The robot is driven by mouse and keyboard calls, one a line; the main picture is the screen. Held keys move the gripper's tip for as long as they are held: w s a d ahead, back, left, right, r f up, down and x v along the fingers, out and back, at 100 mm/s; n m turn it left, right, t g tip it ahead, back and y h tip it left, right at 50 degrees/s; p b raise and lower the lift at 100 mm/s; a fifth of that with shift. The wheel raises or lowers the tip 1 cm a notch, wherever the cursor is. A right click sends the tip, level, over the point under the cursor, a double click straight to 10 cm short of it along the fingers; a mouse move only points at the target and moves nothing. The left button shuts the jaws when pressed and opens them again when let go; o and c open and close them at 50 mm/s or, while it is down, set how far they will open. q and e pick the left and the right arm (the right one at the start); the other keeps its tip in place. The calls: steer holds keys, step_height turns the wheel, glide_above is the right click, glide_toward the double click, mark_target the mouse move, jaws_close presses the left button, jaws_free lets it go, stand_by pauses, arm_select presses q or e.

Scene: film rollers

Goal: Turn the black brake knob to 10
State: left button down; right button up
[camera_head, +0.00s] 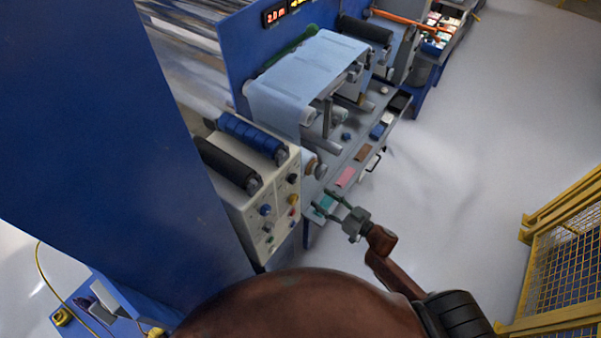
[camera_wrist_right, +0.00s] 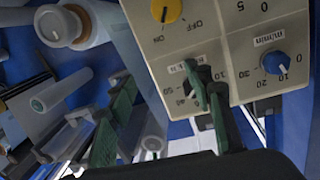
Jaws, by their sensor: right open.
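The pale control panel (camera_head: 282,220) carries several small knobs in the head view, one of them a dark knob (camera_head: 292,178) near its upper right. I cannot read there which is the brake knob. In the right wrist view the panel fills the upper right, with a dial (camera_wrist_right: 213,73) marked in tens. A green finger covers part of this dial, and its knob is mostly hidden. My right gripper (camera_head: 322,201) is open just right of the panel; its green fingers (camera_wrist_right: 160,88) are spread in the wrist view. I cannot tell whether it touches the knob. My left gripper is not in view.
A yellow knob (camera_wrist_right: 166,9) and a blue knob (camera_wrist_right: 275,63) are close to the covered dial. Rollers (camera_head: 250,137) top the panel. A grey shelf (camera_head: 345,160) with small coloured blocks lies behind the gripper. Open floor lies right, before a yellow fence (camera_head: 565,215).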

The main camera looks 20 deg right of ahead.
steer(key=n+y+p, duration=0.1)
steer(key=y, duration=0.1)
glide_toward(296, 181)
steer(key=x, duration=0.3)
steer(key=p+x, duration=0.1)
steer(key=x, duration=0.3)
steer(key=shift+r, duration=0.2)
steer(key=shift+w+a+f, duration=0.1)
steer(key=shift+w+a, duration=0.3)
steer(key=shift+w, duration=0.2)
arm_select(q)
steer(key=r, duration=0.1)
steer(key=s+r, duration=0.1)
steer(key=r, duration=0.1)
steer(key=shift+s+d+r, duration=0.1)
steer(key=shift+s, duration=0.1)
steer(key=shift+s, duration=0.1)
arm_select(e)
steer(key=shift+c, duration=0.4)
steer(key=c, duration=1.1)
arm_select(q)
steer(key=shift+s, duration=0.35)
